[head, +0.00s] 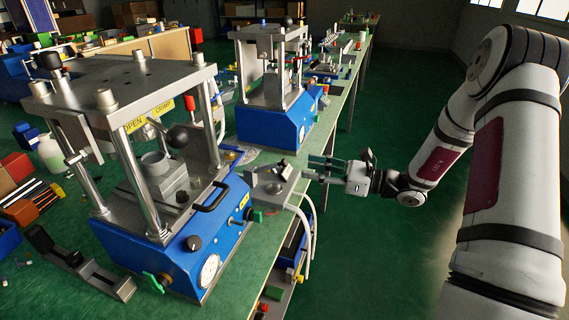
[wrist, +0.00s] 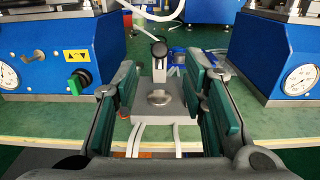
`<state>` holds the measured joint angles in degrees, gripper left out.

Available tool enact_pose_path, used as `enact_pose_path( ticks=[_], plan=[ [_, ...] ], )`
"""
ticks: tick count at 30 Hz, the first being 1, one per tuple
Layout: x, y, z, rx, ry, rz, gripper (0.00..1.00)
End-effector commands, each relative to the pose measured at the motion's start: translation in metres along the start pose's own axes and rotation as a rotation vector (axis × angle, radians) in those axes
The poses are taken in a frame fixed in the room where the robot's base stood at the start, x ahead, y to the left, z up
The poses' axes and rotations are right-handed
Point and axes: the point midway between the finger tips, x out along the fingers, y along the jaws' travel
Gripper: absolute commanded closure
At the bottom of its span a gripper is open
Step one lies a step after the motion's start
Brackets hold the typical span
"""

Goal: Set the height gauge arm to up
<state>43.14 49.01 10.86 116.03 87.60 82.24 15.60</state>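A small grey block (head: 268,190) with a short dark-topped part stands on the bench edge between the two blue presses; it looks like the height gauge. In the wrist view the grey block (wrist: 176,98) carries a low rounded metal knob. A short arm with a black end (wrist: 159,49) rises behind the knob, looking upright or nearly so; its exact tilt is hard to tell. My gripper (head: 314,168) reaches in from the right at the block. In the wrist view my gripper (wrist: 161,84) is open, green pads either side of the block, with nothing held.
The near blue press (head: 207,250) and far blue press (head: 276,128) flank the block. A yellow arrow label (wrist: 76,56) and green knob (wrist: 79,82) are on the left press in the wrist view. White hoses (head: 310,225) hang over the bench edge.

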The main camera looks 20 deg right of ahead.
Motion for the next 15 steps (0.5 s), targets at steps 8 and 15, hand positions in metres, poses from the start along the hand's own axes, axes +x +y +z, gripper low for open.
enact_pose_path(
  ticks=[8, 15],
  plan=[
    [0.054, 0.0, -0.001, 0.0, 0.001, 0.003, 0.61],
    [0.079, 0.0, -0.001, 0.001, 0.001, 0.001, 0.61]
  ],
)
